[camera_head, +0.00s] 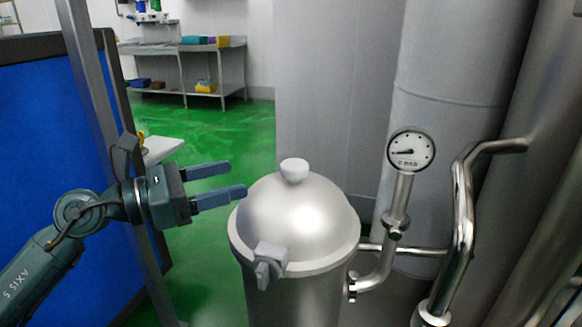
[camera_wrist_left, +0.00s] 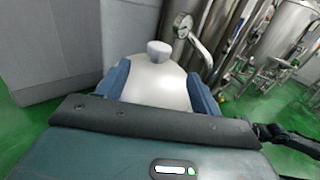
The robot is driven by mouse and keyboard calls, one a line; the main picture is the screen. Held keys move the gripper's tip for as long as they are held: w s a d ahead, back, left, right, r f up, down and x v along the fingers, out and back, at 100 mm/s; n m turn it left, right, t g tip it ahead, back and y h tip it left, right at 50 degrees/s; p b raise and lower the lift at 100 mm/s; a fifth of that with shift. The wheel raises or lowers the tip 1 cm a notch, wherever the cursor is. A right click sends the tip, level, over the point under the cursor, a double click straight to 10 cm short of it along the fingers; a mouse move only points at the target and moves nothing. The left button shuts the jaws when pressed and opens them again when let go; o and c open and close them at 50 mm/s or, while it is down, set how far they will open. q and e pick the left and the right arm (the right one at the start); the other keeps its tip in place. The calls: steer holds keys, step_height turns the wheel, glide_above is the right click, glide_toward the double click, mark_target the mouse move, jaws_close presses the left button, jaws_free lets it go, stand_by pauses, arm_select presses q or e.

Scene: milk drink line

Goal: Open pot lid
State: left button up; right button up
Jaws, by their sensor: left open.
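A steel pot (camera_head: 300,290) stands upright in the middle of the head view. Its domed lid (camera_head: 297,220) sits closed on the rim, with a pale round knob (camera_head: 294,170) on top and a grey latch (camera_head: 268,262) at the front edge. My left gripper (camera_head: 238,179) is open and empty, just left of the lid, its fingers pointing toward the knob. In the left wrist view the lid (camera_wrist_left: 155,84) and its knob (camera_wrist_left: 159,50) appear ahead, between the two blue fingers. The gripper looks apart from the knob. My right gripper is not in view.
A pressure gauge (camera_head: 410,151) on a pipe stands right of the pot, with bent steel pipes (camera_head: 462,220) and large tanks behind. A blue panel (camera_head: 50,150) is at the left. A shelf table (camera_head: 185,60) stands far back, beyond open green floor (camera_head: 215,135).

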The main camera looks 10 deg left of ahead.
mark_target(286, 165)
arm_select(q)
steer(key=p+x, duration=0.1)
steer(key=x, duration=1)
steer(key=shift+w+d, duration=0.1)
steer(key=shift+d, duration=0.05)
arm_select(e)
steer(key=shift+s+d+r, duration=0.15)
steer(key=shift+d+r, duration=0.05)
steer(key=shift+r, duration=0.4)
arm_select(q)
steer(key=shift+c, duration=0.3)
